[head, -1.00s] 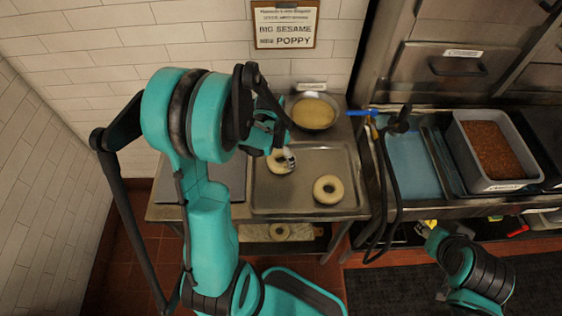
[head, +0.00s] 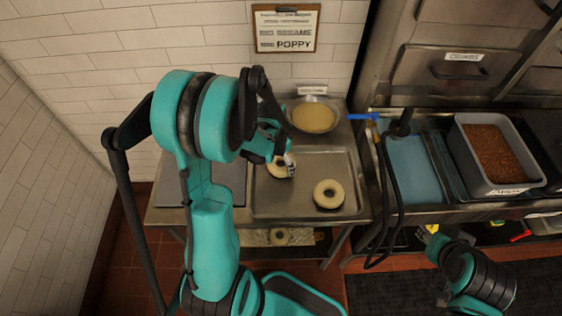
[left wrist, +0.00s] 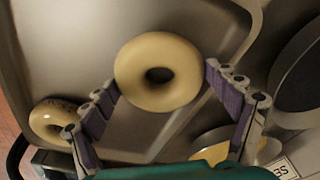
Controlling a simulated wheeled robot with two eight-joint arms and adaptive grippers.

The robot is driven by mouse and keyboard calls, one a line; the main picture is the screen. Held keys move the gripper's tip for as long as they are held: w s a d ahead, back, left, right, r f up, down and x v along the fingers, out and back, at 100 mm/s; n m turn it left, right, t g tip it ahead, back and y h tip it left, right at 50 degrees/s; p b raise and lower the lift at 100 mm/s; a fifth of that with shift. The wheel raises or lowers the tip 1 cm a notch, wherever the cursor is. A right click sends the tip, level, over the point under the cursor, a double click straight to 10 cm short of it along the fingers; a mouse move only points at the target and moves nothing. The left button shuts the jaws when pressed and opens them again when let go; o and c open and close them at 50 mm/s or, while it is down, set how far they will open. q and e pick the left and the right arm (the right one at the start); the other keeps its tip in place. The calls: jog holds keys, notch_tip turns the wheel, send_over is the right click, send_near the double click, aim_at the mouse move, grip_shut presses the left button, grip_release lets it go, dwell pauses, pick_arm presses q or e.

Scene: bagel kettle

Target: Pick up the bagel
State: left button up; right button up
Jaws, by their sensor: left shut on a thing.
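A pale ring-shaped bagel (head: 275,169) is at the left part of the metal tray (head: 262,204) in the head view. My left gripper (head: 284,163) is at this bagel, partly covering it. In the left wrist view the bagel (left wrist: 135,62) sits between the two fingertips of the left gripper (left wrist: 160,80), which is shut on it from both sides. I cannot tell whether it is clear of the tray. A second bagel (head: 317,195) lies apart on the tray to the right; it also shows in the left wrist view (left wrist: 40,123). My right gripper is out of view.
A bowl of yellowish contents (head: 313,117) stands behind the tray. To the right are a blue-bottomed basin (head: 415,170) with a dark hose and a grey bin (head: 474,150) of brown crumbs. A sign (head: 285,28) hangs on the tiled wall.

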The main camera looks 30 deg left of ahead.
pick_arm(q)
notch_tip(320, 180, up, 4)
jog(key=shift+p, duration=0.75)
jog(key=w+d+r+p, duration=0.1)
jog(key=w+d+r, duration=0.1)
jog(key=d, duration=0.3)
jog(key=w+d+r+p, duration=0.1)
jog(key=w+d+r, duration=0.2)
jog(key=d+r, duration=0.1)
jog(key=shift+w+d+r, duration=0.25)
jog(key=shift+d+r, duration=0.1)
jog(key=shift+d, duration=0.35)
